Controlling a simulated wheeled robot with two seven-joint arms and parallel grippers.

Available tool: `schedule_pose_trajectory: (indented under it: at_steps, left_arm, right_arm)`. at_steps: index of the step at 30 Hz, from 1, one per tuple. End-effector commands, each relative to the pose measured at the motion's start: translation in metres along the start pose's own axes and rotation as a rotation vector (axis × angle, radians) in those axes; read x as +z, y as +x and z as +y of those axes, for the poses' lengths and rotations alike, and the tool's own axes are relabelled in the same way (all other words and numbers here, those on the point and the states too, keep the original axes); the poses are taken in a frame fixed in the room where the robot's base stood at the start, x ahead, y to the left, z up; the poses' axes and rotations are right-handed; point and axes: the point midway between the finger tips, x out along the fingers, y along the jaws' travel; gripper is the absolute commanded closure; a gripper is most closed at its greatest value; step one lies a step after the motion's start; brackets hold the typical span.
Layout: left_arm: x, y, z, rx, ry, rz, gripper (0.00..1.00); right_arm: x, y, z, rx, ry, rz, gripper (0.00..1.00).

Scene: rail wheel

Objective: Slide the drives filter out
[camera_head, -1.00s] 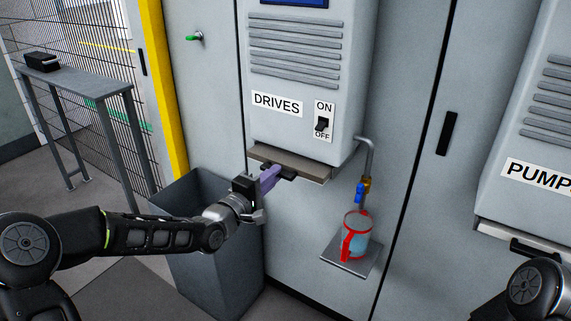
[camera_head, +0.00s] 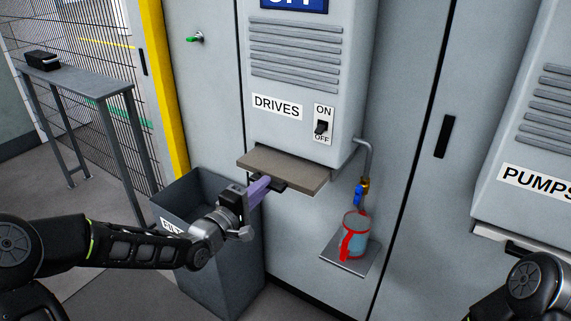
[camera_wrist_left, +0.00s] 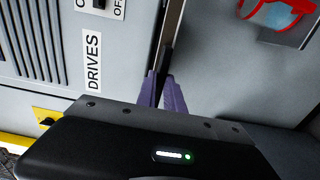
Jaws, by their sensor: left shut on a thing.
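The drives filter (camera_head: 290,171) is a flat grey-brown panel under the cabinet labelled DRIVES (camera_head: 300,100). It sticks partly out of the cabinet's lower front, with its rear part still inside. My left gripper (camera_head: 268,185) has purple fingers and is shut on the dark handle at the filter's front edge. In the left wrist view the purple fingers (camera_wrist_left: 163,92) close at the dark edge below the cabinet; the handle is mostly hidden. My right arm shows only in part at the lower right, and its gripper is out of view.
A grey bin (camera_head: 215,255) stands below and left of the filter. A red-and-blue jug (camera_head: 355,238) sits on a small shelf (camera_head: 345,262) under a pipe with a blue valve. A narrow table (camera_head: 95,85) stands at the left. The PUMPS cabinet (camera_head: 530,150) is at the right.

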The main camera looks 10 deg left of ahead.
Motion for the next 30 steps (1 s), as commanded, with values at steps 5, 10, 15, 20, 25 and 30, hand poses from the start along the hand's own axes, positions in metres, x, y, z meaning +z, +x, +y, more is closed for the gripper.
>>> schedule_pose_trajectory:
  at_steps: [5,10,15,20,25,30]
  left_arm:
    - [0.000,-0.003,0.000,0.002,0.001,0.000,1.00]
    - [0.000,-0.003,0.000,0.002,0.001,0.000,1.00]
    - [0.000,-0.008,0.002,0.000,0.002,0.000,1.00]
    - [-0.001,-0.022,0.003,-0.001,0.002,0.002,1.00]
    - [-0.001,-0.038,0.003,-0.001,0.002,0.001,1.00]
    - [0.000,-0.048,0.001,0.000,0.001,0.001,1.00]
  right_arm:
    - [0.000,-0.001,-0.001,0.000,0.000,0.000,1.00]
    - [0.000,-0.001,0.000,0.000,0.000,0.000,1.00]
    - [0.000,-0.005,-0.002,0.000,0.000,0.000,1.00]
    - [0.000,-0.014,-0.005,0.000,0.000,0.000,1.00]
    - [0.000,-0.023,-0.009,0.000,0.000,0.000,1.00]
    - [0.000,-0.027,-0.011,0.000,0.000,0.000,1.00]
